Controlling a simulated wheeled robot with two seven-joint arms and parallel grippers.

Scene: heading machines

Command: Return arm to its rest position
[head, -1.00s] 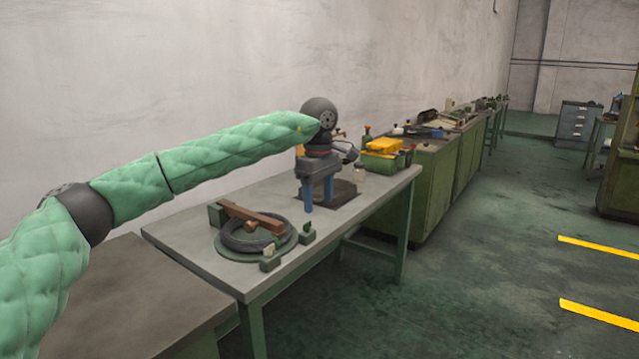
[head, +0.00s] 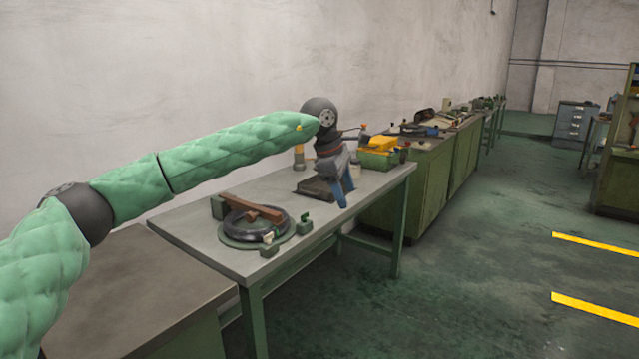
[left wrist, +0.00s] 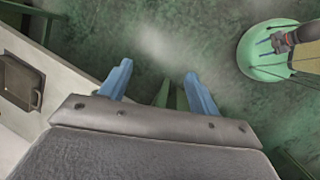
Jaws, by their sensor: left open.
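My left arm, in green quilted covering, reaches in from the left in the head view. Its gripper (head: 343,192) has blue fingers and hangs tilted by the right front edge of the grey workbench (head: 190,228). In the left wrist view the two blue fingers of the left gripper (left wrist: 160,86) stand wide apart. Nothing is between them but floor and green bench legs farther below. A small dark gripper with blue tips, seemingly my right one (left wrist: 270,42), shows over my green base in the left wrist view. Its jaws are too small to judge.
On the workbench lie a round dark coil on a green stand (head: 255,224), a brown bar (head: 250,207) and a dark tray (head: 314,188). Green cabinets line the wall. The floor to the right is clear.

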